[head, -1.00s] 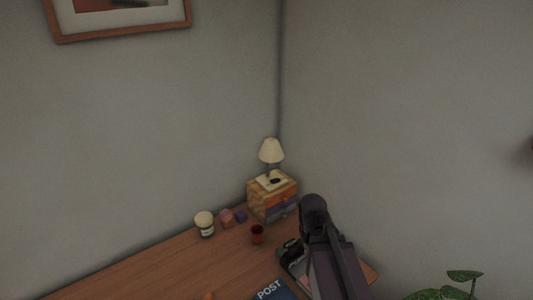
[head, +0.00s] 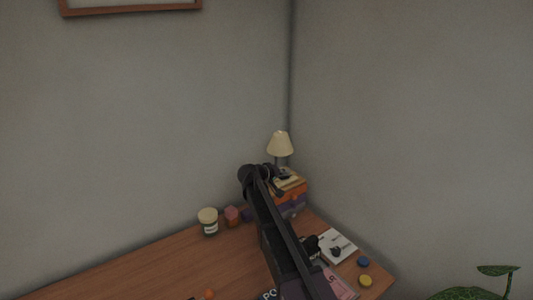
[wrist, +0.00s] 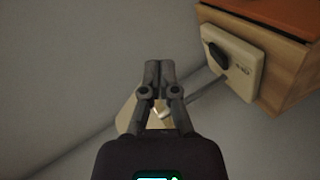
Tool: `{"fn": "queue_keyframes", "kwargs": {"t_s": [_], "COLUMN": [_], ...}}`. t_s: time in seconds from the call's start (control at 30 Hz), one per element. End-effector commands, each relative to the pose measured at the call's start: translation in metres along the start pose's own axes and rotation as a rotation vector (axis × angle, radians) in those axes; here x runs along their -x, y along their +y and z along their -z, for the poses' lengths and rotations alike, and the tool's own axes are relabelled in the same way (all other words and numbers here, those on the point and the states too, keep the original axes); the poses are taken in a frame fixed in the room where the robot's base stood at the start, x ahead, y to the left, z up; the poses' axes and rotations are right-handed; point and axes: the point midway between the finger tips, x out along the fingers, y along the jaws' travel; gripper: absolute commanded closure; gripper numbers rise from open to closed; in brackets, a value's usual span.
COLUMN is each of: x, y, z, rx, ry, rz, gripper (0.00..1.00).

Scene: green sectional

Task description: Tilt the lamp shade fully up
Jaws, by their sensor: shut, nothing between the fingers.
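The lamp has a cream cone shade (head: 280,144), narrow end up and wide rim down, on a thin dark stem. It stands on a small wooden drawer box (head: 297,188) in the desk's far corner. In the wrist view, a pale piece that looks like the shade (wrist: 126,117) shows partly behind my fingers. My gripper (wrist: 158,66) is shut with its fingertips together and empty. In the head view my arm covers part of the box, and the fingers are hard to make out just below the lamp. I cannot tell whether they touch it.
A jar (head: 208,221) and a pink block (head: 232,215) stand left of my arm. A white booklet (head: 337,246), a blue disc (head: 363,261) and a yellow disc (head: 365,281) lie right. Walls close off the corner.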

Motion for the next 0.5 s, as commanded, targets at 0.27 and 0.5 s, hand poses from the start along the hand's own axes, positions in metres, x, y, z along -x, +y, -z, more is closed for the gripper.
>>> {"fn": "queue_keyframes", "kwargs": {"t_s": [0.27,0.5], "x": [0.022,0.047], "y": [-0.037,-0.055], "z": [0.112,0.168], "rx": [0.066,0.104], "ry": [0.230,0.360], "rz": [-0.210,-0.318], "gripper": [1.00,1.00]}}
